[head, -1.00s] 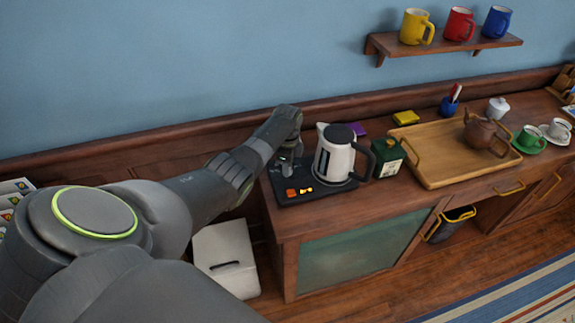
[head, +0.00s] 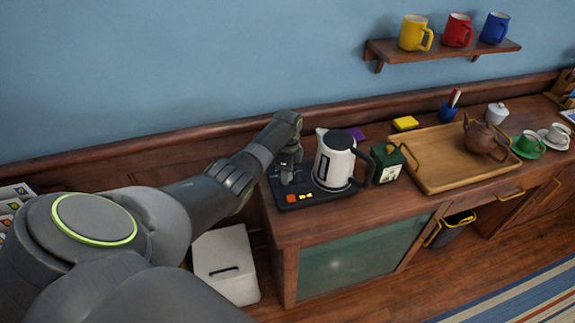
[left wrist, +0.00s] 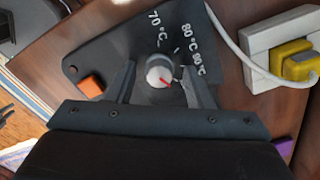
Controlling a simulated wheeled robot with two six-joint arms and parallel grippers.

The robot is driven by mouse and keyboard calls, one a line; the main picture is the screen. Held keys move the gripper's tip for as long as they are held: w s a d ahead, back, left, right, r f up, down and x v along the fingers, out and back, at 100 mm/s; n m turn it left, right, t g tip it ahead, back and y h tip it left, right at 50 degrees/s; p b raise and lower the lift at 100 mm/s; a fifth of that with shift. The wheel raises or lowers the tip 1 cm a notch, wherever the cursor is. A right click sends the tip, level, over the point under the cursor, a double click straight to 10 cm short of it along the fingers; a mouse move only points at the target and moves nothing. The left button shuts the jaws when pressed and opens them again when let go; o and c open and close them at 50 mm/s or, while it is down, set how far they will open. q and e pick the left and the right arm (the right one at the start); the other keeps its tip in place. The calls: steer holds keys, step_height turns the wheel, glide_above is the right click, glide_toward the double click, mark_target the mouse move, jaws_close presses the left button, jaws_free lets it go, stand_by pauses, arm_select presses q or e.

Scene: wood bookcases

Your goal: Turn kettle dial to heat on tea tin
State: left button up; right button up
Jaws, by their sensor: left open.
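The white kettle (head: 334,160) with black lid and handle stands on its black base (head: 318,198) on the wooden cabinet. The dark green tea tin (head: 387,164) stands just right of it; its label is too small to read. My left gripper (head: 286,182) points down over the left part of the base. In the left wrist view, the round pale dial (left wrist: 158,71) with a red pointer mark sits between the fingers of my open left gripper (left wrist: 164,88). White marks of 70, 80 and 90 °C lie around the dial. The red mark points toward the lower right of that view.
An orange switch (left wrist: 91,86) is beside the dial. A white power strip (left wrist: 262,56) with a yellow plug (left wrist: 296,60) and cable lies near the base. A wooden tray (head: 436,176) with a brown teapot (head: 482,136) stands right of the tin.

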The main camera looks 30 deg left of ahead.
arm_select(q)
steer(key=shift+r, duration=0.6)
step_height(320, 180, up, 16)
steer(key=b, duration=0.1)
steer(key=shift+b, duration=0.3)
